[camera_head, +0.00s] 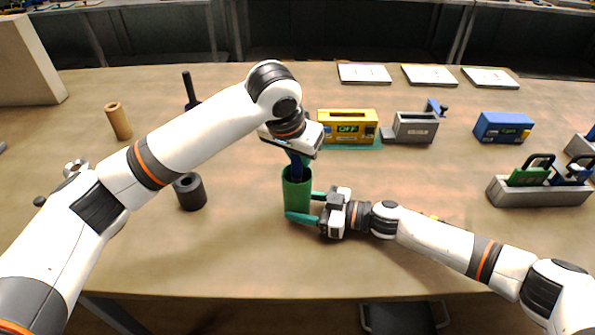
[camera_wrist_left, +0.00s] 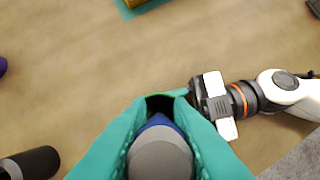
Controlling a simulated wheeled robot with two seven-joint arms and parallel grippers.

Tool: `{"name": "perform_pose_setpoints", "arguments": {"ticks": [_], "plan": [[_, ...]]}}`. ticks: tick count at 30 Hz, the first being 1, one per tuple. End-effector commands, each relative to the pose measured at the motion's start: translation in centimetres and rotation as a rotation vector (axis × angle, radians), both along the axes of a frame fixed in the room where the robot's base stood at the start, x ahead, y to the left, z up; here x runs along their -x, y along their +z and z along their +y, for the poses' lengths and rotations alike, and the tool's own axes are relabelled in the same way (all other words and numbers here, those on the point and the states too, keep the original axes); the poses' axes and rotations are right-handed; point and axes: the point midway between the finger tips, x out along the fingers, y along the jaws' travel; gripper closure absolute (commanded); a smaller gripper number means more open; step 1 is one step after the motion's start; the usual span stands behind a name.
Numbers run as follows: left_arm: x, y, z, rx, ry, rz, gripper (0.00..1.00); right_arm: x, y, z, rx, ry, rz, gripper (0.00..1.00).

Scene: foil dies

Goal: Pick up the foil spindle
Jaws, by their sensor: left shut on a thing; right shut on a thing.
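A dark upright rod (camera_head: 189,87) at the back left, partly behind my left arm, looks like the foil spindle; its base is mostly hidden. My left gripper (camera_head: 298,158) is away to its right, above a green cup (camera_head: 296,190). It is shut on a blue and grey tool (camera_wrist_left: 160,158), whose lower end is at the cup's mouth or inside it. The left wrist view shows the tool between the teal fingers, with the cup's rim just beyond. My right gripper (camera_head: 304,207) is shut on the green cup from the right side.
A dark hollow roll (camera_head: 190,192) and a tan roll (camera_head: 117,121) stand at left. A yellow box reading OFF (camera_head: 347,127), a grey block (camera_head: 412,129), a blue box (camera_head: 503,127) and a grey rack (camera_head: 540,193) are at right. The front left table is clear.

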Motion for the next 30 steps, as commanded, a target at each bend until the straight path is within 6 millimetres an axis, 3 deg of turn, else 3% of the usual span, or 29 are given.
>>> {"name": "perform_pose_setpoints", "arguments": {"ticks": [5,8,21,30], "plan": [[-0.1,1.2,0.0,0.002,0.0,-0.004,1.0,0.0,0.0,0.0,0.001,-0.001,0.0,0.59],[-0.1,3.1,-0.1,0.003,0.0,-0.005,1.0,0.0,0.0,0.0,0.001,-0.001,0.0,0.59],[0.0,14.5,-0.1,0.002,0.0,-0.005,1.0,0.0,-0.1,0.0,0.001,-0.001,0.0,0.59],[0.0,17.9,0.0,0.0,0.0,-0.001,1.0,0.0,-0.1,0.0,0.001,-0.001,0.0,0.59]]}}
